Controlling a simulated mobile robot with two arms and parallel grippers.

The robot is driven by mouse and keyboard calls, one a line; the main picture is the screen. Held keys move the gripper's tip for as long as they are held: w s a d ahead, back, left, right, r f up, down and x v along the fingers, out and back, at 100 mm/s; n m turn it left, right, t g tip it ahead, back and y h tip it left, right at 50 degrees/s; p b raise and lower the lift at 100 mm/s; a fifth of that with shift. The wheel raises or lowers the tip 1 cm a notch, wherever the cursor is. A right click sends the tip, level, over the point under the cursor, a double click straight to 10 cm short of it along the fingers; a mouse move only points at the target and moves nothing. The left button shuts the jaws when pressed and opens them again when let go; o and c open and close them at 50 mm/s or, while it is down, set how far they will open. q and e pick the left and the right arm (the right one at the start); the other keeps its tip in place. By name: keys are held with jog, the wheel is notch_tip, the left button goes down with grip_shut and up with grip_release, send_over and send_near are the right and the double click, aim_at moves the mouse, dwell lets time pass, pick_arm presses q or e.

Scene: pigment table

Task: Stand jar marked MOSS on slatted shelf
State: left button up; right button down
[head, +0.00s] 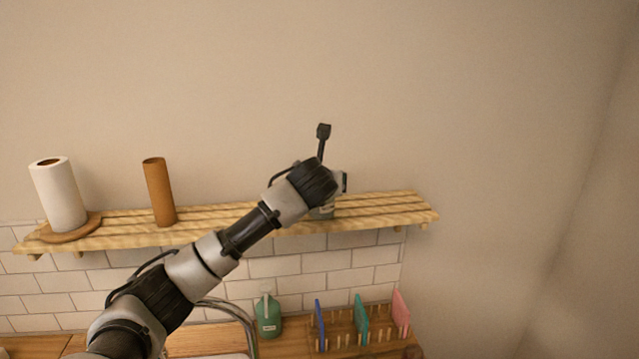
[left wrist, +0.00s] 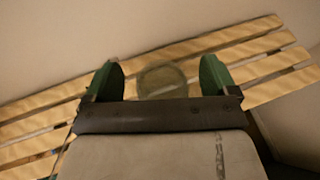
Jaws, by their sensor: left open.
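The slatted shelf (head: 400,211) is a pale wooden rack on the wall, and its slats (left wrist: 262,67) also show in the left wrist view. A greenish jar (head: 322,213) with a pale label is mostly hidden behind my left arm, and it appears to stand on the shelf's right part. The label is too small to read. In the left wrist view the jar's round top (left wrist: 162,82) lies between the two green fingertips of my left gripper (left wrist: 164,80). The fingers are open, with a gap on each side of the jar. My right gripper is out of view.
A paper towel roll (head: 58,194) on a round wooden base and a brown cardboard tube (head: 159,192) stand on the shelf's left part. Below are a green bottle (head: 268,316), a faucet (head: 247,328) and a peg rack (head: 342,330) with coloured boards. The shelf's right end is clear.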

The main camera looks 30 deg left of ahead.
pick_arm(q)
jog(key=b+v, duration=0.5)
jog(key=v, duration=0.7)
